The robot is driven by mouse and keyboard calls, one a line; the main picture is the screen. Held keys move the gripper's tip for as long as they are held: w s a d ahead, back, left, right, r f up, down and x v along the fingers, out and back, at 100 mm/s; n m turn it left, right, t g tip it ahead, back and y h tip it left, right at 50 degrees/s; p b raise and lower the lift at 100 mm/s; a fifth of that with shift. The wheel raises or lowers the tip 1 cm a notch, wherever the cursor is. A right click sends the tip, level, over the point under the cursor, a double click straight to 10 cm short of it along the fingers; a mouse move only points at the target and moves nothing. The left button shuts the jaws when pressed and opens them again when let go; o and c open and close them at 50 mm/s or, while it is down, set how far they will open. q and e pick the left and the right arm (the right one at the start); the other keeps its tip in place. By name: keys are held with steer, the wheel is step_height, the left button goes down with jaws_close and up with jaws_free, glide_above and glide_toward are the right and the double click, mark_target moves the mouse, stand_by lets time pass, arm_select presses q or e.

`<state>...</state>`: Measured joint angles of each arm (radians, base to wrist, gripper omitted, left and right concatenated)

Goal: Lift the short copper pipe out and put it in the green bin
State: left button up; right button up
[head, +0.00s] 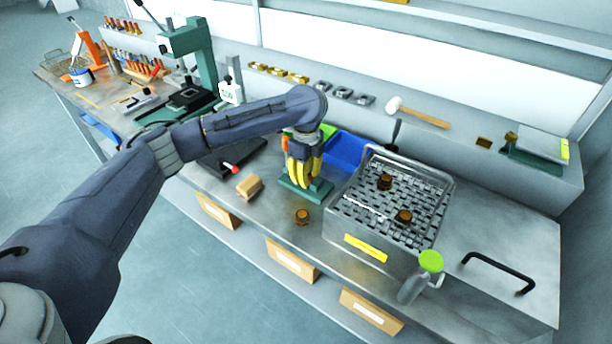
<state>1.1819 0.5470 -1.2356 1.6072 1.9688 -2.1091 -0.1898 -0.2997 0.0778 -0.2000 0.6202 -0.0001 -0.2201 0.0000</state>
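Two short brown, copper-coloured cylindrical pieces, (385,181) and (404,217), sit on the woven metal mesh (372,212) of the steel tray unit. A similar brown piece (302,216) stands on the bench left of the unit. I cannot tell which is the short copper pipe. The green bin (329,131) is mostly hidden behind my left wrist, beside a blue bin (347,150). My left gripper (300,144) points down in front of the green bin, behind yellow-handled tools; its fingers cannot be made out. My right gripper is out of view.
The yellow-handled tools (303,172) stand in a green holder (306,191) close to my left gripper. A tan block (249,186) lies on the bench. A green press (194,50) stands at the back left.

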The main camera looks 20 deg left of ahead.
arm_select(q)
jaws_close()
steer(key=shift+r, duration=0.1)
steer(key=shift+r, duration=3.35)
steer(key=shift+n, duration=0.3)
